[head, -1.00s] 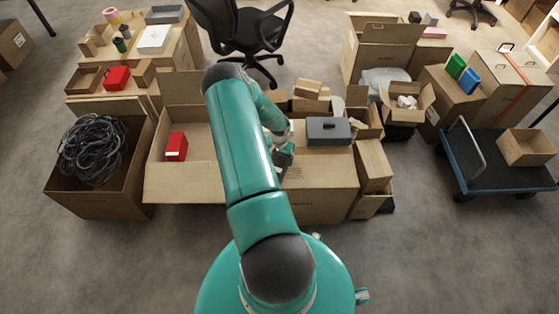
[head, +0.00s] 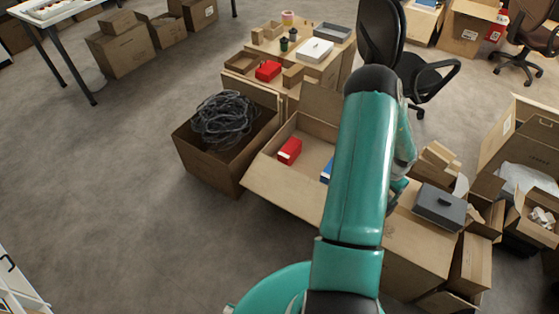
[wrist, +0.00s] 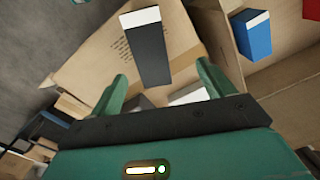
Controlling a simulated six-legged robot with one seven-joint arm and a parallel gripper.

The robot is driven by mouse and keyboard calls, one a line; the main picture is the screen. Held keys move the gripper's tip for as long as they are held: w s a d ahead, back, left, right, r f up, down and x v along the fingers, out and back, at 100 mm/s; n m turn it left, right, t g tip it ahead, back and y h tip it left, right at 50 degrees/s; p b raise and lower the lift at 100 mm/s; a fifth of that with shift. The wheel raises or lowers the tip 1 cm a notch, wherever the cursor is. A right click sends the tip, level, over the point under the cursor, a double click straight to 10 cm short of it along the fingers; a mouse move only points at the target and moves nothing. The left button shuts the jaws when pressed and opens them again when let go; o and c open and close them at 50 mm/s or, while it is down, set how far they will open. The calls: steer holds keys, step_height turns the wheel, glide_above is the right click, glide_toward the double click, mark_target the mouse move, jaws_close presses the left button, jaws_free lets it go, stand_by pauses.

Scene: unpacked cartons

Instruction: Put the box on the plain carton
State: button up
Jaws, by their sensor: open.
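My gripper (wrist: 165,85) is open and empty in the wrist view, its two green fingers apart. A black box with a white end (wrist: 147,52) shows just past the fingertips, apart from them, against a cardboard carton (wrist: 88,72) with printed marks. A blue box with a white end (wrist: 252,36) is to the right in the wrist view. In the head view this blue box (head: 326,172) shows partly behind my arm, in the open carton (head: 275,187) with a red box (head: 289,151). My arm hides the gripper and black box there. I cannot tell which carton is the plain one.
A carton full of black cable (head: 205,158) stands left of the open carton. A grey lidded case (head: 439,206) sits right of my arm among several smaller cartons. An office chair (head: 420,78) stands behind. The floor at left (head: 110,190) is clear.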

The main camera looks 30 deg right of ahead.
steer(key=w+a+r+n+t, duration=0.1)
steer(key=w+a+r+n, duration=0.2)
steer(key=w+a+r, duration=0.65)
steer(key=w+a+r+n+t, duration=0.1)
steer(key=w+a+r+n, duration=0.1)
steer(key=w+a+r, duration=0.75)
steer(key=s+a+r+n+t+y, duration=0.1)
steer(key=s+a+r+n, duration=0.25)
steer(key=a+r, duration=0.95)
steer(key=s+a+r+n+t+h, duration=0.1)
steer(key=s+a+r+n+t, duration=0.1)
steer(key=s+a+r+n, duration=0.6)
steer(key=s+a+r, duration=0.5)
steer(key=a, duration=0.3)
steer(key=shift+s, duration=0.35)
